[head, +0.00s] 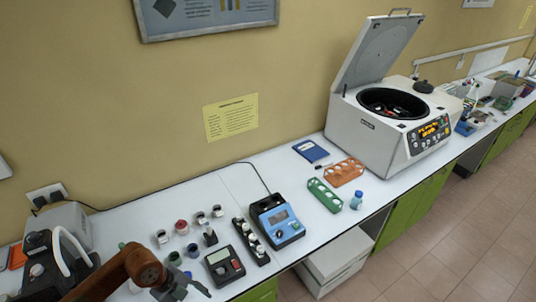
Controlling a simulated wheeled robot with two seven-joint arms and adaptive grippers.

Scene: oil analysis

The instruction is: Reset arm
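My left arm comes in at the lower left, brown-orange at its joint. My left gripper (178,285) is dark grey and hangs low at the front of the bench, left of a small black meter (224,266). It is cut by the bottom edge, and whether its fingers are open or shut does not show. I see nothing clearly held in it. My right arm and gripper are not in view.
A blue tester (277,221), a black vial rack (250,240) and several small jars stand near the arm. Green (324,195) and orange (344,172) racks and a blue-capped bottle (356,201) lie right, before an open-lidded centrifuge (372,140). Bare white bench lies between.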

